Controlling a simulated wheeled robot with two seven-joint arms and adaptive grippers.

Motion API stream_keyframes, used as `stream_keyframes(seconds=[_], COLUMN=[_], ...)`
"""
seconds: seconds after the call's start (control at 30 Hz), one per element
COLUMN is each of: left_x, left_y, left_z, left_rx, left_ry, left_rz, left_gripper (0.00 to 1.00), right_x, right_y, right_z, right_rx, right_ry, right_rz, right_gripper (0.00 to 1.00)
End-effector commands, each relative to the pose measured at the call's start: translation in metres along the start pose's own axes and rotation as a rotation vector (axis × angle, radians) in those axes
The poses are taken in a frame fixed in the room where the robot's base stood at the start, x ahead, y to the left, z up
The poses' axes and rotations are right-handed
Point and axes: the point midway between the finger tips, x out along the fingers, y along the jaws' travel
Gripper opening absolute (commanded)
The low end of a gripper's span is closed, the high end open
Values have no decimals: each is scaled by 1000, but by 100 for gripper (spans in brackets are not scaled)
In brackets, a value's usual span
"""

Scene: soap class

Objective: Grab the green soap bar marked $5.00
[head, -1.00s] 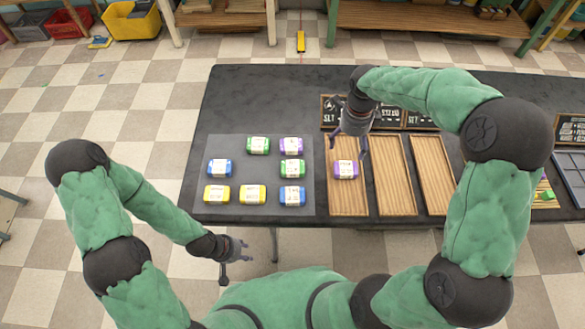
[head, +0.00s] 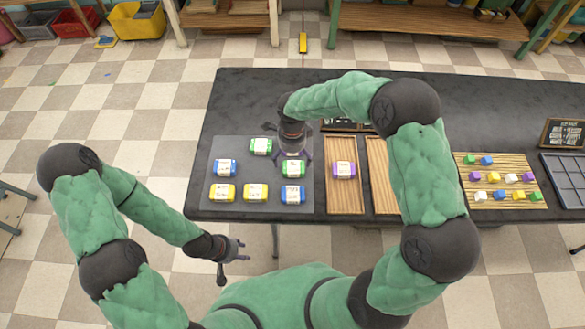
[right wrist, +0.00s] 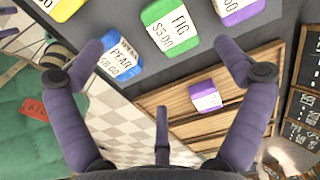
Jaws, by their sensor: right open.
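The green soap bar (right wrist: 170,27) has a white label reading "FIG $5.00" in the right wrist view. It lies on the grey mat (head: 225,143) between a blue bar (right wrist: 122,62) marked PEAR $8.00 and a purple bar (right wrist: 240,8). In the head view this green bar (head: 293,169) is in the mat's right column. My right gripper (head: 292,158) is open and empty above it; the bar shows beyond and between its fingertips (right wrist: 160,48). My left gripper (head: 232,259) is open and empty, off the table's front edge.
Another green bar (head: 260,146), a blue bar (head: 225,168) and yellow bars (head: 222,193) lie on the mat. A purple bar (head: 344,170) sits in a wooden tray (head: 345,200) to the right. A board with coloured cubes (head: 488,178) lies farther right.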

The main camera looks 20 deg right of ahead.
Motion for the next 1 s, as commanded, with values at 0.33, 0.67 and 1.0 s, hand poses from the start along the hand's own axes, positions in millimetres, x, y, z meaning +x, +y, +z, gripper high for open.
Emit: stream_keyframes(seconds=[0.33, 0.67, 1.0], left_x=[10, 22, 24], left_y=[-4, -8, -9], left_z=[0, -1, -1], left_rx=[0, 0, 0], left_ry=[0, 0, 0], left_rz=[0, 0, 0], left_gripper=[40, 40, 40], right_x=[43, 80, 93], right_y=[0, -4, -4], right_z=[-1, -6, -5], right_rx=[1, 2, 2], right_ry=[0, 1, -1], right_rz=[2, 3, 1], right_gripper=[100, 100, 100])
